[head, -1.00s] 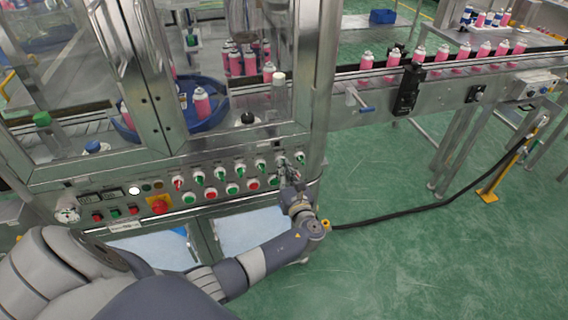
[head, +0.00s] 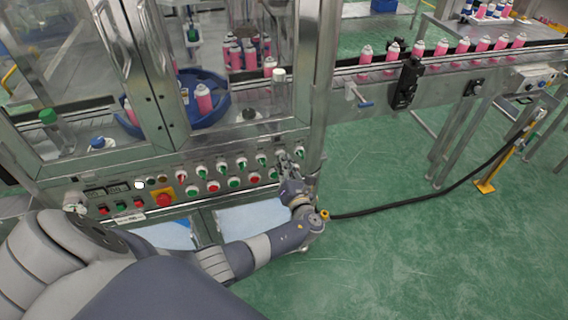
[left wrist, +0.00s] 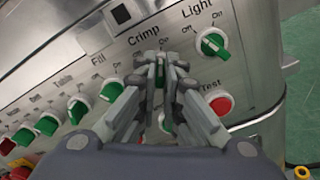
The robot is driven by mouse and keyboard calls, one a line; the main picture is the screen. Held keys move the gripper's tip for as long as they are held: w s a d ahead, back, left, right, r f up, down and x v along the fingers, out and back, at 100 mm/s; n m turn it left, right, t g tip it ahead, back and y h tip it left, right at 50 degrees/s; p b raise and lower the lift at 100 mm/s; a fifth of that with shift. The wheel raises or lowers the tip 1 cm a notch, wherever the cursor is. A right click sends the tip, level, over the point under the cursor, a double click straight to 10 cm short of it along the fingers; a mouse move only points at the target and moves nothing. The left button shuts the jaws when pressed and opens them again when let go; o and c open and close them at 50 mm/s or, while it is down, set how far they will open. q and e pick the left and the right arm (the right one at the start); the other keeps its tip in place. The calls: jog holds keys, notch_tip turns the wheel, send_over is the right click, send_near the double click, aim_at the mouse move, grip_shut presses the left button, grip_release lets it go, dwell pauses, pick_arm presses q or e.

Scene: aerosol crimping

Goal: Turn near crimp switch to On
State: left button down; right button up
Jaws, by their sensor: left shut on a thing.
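My left gripper (head: 286,158) is at the right end of the machine's front control panel. In the left wrist view its fingers (left wrist: 164,62) are closed around the switch under the "Crimp" label (left wrist: 142,30). The fingers hide nearly all of that crimp switch, with only a bit of green showing between them, so its pointing direction cannot be read. The green "Light" switch (left wrist: 213,43) is to the right and the green "Fill" switch (left wrist: 111,89) is to the left. My right gripper is not in view.
A red "Test" button (left wrist: 221,103) sits just right of the fingers. More switches and buttons run left along the panel, with a red stop button on yellow (head: 163,199). A conveyor (head: 450,68) with pink cans extends right. A black cable (head: 410,207) hangs over green floor.

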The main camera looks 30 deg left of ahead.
pick_arm(q)
jog(key=c, duration=1.7)
grip_release()
jog(key=v, duration=1.2)
